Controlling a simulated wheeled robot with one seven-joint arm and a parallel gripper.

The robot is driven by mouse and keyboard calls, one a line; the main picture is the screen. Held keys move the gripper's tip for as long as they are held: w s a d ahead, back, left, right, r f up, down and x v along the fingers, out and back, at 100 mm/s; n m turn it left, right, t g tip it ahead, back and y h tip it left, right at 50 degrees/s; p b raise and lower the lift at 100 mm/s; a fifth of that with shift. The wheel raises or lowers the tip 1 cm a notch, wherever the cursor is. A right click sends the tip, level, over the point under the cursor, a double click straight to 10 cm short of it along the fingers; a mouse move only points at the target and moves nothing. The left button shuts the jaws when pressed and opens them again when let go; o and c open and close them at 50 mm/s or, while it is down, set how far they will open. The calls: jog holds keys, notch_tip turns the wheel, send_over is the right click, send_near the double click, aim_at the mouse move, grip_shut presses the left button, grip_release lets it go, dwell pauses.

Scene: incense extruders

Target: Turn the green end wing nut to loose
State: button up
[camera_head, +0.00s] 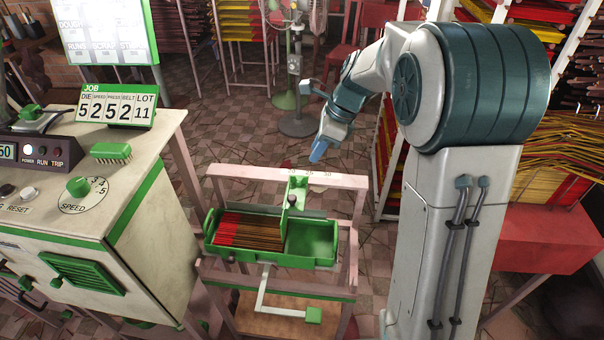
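A green stop block (299,184) stands at the back of the wooden stand, beside a numbered scale. A small dark knob with a pale top (292,200) is on its front. I cannot make out which part is the green end wing nut, or its angle. My gripper (318,152) hangs above and behind the block, a little to its right, with blue fingertips pointing down. It is apart from the block and nothing shows in it. It is too small to tell whether its fingers are open or shut.
A green tray (313,240) holds red and brown sticks on its left; its right side is empty. A crank with a green handle (314,315) projects below. A machine cabinet (150,230) stands left. Fans (298,120) and incense racks stand behind.

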aim_at(299, 180)
jog(key=x, duration=1)
jog(key=shift+f, duration=0.2)
grip_shut()
